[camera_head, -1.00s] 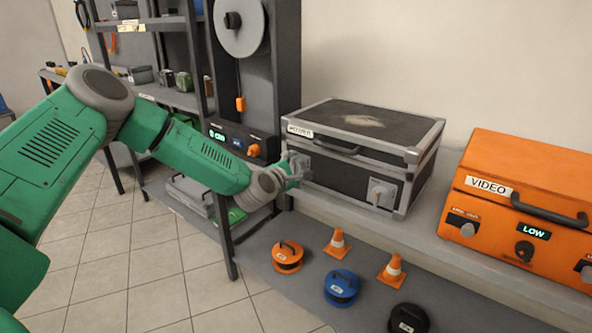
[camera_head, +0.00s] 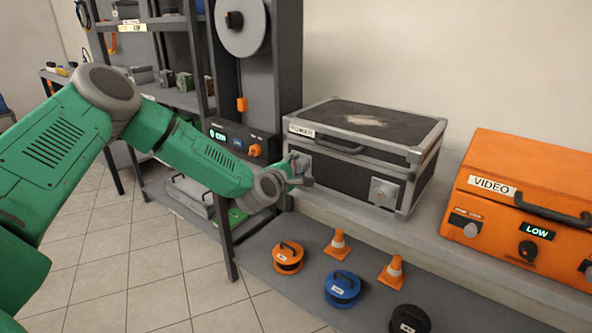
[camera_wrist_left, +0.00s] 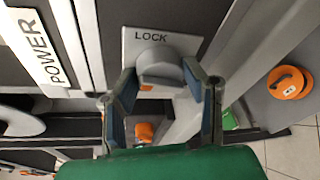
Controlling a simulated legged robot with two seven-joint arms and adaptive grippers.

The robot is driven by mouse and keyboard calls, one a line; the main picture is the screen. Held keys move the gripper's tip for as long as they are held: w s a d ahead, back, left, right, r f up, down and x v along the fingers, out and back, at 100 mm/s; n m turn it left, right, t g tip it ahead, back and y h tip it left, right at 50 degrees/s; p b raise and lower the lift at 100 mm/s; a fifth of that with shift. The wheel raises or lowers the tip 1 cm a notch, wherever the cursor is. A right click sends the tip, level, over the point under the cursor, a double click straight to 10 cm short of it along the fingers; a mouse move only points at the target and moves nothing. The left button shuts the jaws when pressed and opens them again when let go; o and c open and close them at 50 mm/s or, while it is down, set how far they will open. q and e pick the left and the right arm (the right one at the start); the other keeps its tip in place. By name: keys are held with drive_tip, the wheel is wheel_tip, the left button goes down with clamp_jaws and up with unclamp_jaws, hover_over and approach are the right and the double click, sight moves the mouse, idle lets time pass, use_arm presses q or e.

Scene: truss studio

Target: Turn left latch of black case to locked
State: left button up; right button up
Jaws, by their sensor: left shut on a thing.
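The black case (camera_head: 345,173) with grey metal edges stands closed on the bench, with a white label at its upper left and a handle on its front. Its left latch, a grey knob (camera_wrist_left: 158,68) on a plate marked LOCK (camera_wrist_left: 172,42), shows in the left wrist view. My left gripper (camera_wrist_left: 163,84) is shut on this knob, one finger on each side. In the head view my left gripper (camera_head: 299,173) covers most of the left latch. The right latch (camera_head: 383,192) is a grey knob on a light plate. My right gripper is not in view.
An orange VIDEO case (camera_head: 520,190) stands to the right on the same bench. Orange, blue and black reels and two cones (camera_head: 338,244) are on the lower shelf. A dark rack (camera_head: 275,80) with a device stands close behind my left gripper.

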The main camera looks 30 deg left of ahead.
use_arm(q)
drive_tip(key=m, duration=0.2)
drive_tip(key=m+b, duration=0.1)
drive_tip(key=m, duration=0.1)
drive_tip(key=shift+s+d+f+t+y, duration=0.1)
drive_tip(key=shift+d+f+t+y, duration=0.05)
drive_tip(key=shift+f+t+y, duration=0.2)
drive_tip(key=m+t+b, duration=0.1)
drive_tip(key=m, duration=0.2)
drive_tip(key=shift+f+y, duration=0.15)
drive_tip(key=shift+y, duration=0.1)
drive_tip(key=shift+c, duration=0.2)
drive_tip(key=m+t+b, duration=0.1)
drive_tip(key=m, duration=0.3)
drive_tip(key=shift+f, duration=0.1)
drive_tip(key=shift+f+m+t+h+b, duration=0.1)
drive_tip(key=shift+m+t+h+b, duration=0.2)
drive_tip(key=shift+m, duration=0.8)
drive_tip(key=shift+m+t+h+b, duration=0.2)
drive_tip(key=shift+m+t+b, duration=0.15)
drive_tip(key=shift+m, duration=1.05)
drive_tip(key=o, duration=1.1)
drive_tip(key=shift+o, duration=0.3)
drive_tip(key=shift+r, duration=0.25)
